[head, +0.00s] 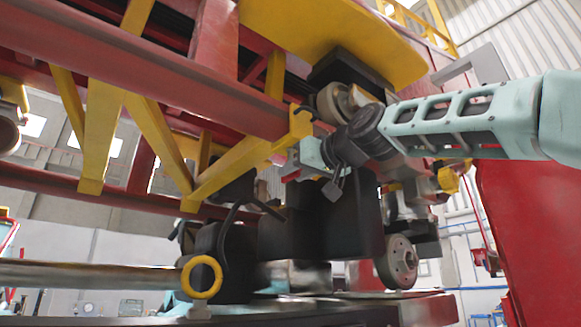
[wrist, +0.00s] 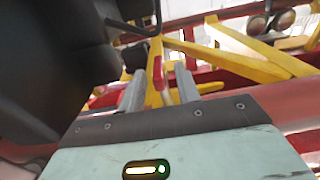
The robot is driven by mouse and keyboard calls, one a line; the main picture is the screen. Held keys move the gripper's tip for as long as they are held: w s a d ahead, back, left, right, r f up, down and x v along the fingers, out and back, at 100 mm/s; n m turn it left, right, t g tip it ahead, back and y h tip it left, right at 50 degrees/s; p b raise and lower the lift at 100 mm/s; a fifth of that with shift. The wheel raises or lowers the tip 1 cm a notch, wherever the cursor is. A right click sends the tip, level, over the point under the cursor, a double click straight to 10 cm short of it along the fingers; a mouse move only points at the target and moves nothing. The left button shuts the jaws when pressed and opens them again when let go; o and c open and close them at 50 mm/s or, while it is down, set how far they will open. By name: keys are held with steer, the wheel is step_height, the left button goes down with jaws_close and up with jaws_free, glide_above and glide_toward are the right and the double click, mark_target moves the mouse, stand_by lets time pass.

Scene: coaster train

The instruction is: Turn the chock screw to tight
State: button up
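My gripper (head: 300,160) is up beside the train's underframe in the head view, left of my dark wrist joint. Its fingertips are partly hidden there. In the wrist view my gripper (wrist: 160,73) has its two grey fingers apart, with a visible gap. A narrow red piece (wrist: 158,72) shows in that gap; I cannot tell whether it is between the fingers or behind them. I cannot make out the chock screw for certain. A yellow ring (head: 201,277) stands upright on a small grey base at the lower left of the head view, well below my gripper.
Yellow braces (head: 105,125) and a red beam (head: 150,75) cross above and left of my gripper. A black block (head: 325,225) and a wheel (head: 397,262) are below it. A large dark body (wrist: 45,65) fills the wrist view's left. A rail (head: 90,276) runs at lower left.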

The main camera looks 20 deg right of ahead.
steer(key=shift+x, duration=1.05)
jaws_close()
